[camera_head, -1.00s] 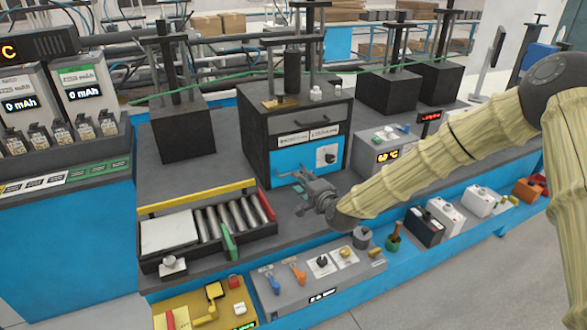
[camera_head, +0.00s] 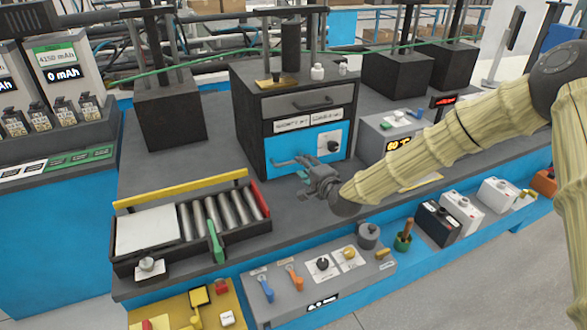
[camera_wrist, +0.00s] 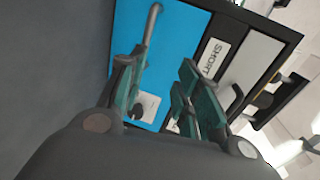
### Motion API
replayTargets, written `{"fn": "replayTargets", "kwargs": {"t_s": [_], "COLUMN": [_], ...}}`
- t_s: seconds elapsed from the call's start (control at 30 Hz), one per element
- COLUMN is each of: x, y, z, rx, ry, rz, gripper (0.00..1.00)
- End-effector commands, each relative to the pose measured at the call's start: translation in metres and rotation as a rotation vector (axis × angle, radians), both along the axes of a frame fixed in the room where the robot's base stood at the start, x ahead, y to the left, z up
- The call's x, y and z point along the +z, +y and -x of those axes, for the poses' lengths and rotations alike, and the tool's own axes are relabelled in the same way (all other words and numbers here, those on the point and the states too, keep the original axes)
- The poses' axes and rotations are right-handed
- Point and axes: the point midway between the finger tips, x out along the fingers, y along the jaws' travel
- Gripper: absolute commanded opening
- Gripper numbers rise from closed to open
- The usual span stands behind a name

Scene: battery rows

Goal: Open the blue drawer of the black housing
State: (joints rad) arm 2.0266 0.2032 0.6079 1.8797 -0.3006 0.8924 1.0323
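The black housing (camera_head: 243,125) stands on the grey bench. Its blue drawer (camera_head: 283,149) is the lower front and looks closed, flush with the housing. A grey bar handle (camera_head: 285,162) shows on the blue front. My gripper (camera_head: 304,178) is just in front of the handle in the head view. In the wrist view my gripper (camera_wrist: 158,88) has its two fingers apart, facing the blue front (camera_wrist: 180,40). The handle (camera_wrist: 152,25) runs down to the left fingertip, which hides its lower end. I cannot tell whether they touch.
An upper grey drawer (camera_head: 308,101) has its own handle. A roller tray (camera_head: 150,254) stands at front left, and a grey device with a temperature display (camera_head: 378,142) at right. A control panel with levers (camera_head: 325,278) is below my gripper.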

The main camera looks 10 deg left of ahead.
Motion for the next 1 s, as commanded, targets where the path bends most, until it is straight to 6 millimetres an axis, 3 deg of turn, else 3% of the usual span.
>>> {"fn": "replayTargets", "kwargs": {"t_s": [0.03, 0.13, 0.47, 1.0], "x": [-0.015, -0.025, -0.03, -0.046], "y": [0.0, 0.001, 0.006, 0.048], "z": [0.0, 0.0, -0.008, -0.073], "rx": [0.001, 0.002, 0.001, 0.0], "ry": [0.0, 0.0, -0.001, -0.001], "rz": [0.0, 0.0, 0.0, 0.001], "gripper": [0.34, 0.34, 0.34, 0.34]}}
